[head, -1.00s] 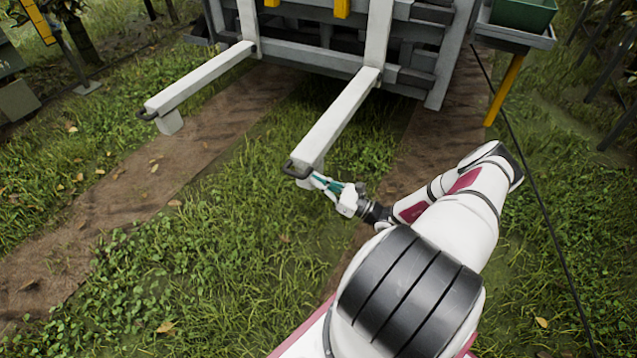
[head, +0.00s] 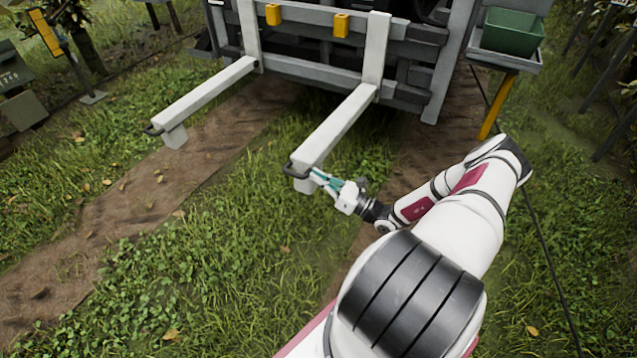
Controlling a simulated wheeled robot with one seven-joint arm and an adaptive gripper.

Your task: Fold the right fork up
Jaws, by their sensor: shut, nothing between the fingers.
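The right fork (head: 338,128) is a pale grey bar, folded down and pointing out from the grey carriage (head: 310,68) toward me. A dark handle loop (head: 294,171) sits at its near tip, with a short block under it. My gripper (head: 320,180) is at the right side of this tip, close beside the handle. Its fingers are shut with nothing between them. Whether they touch the fork I cannot tell. The left fork (head: 205,93) also points outward, with its own handle (head: 153,130) at the tip.
Two yellow blocks (head: 273,14) sit on the carriage's upper bar. A green bin (head: 513,32) stands on a shelf with a yellow post (head: 499,105) at the right. A dark cable runs over the grass at the right. Grass and dirt tracks between and before the forks are clear.

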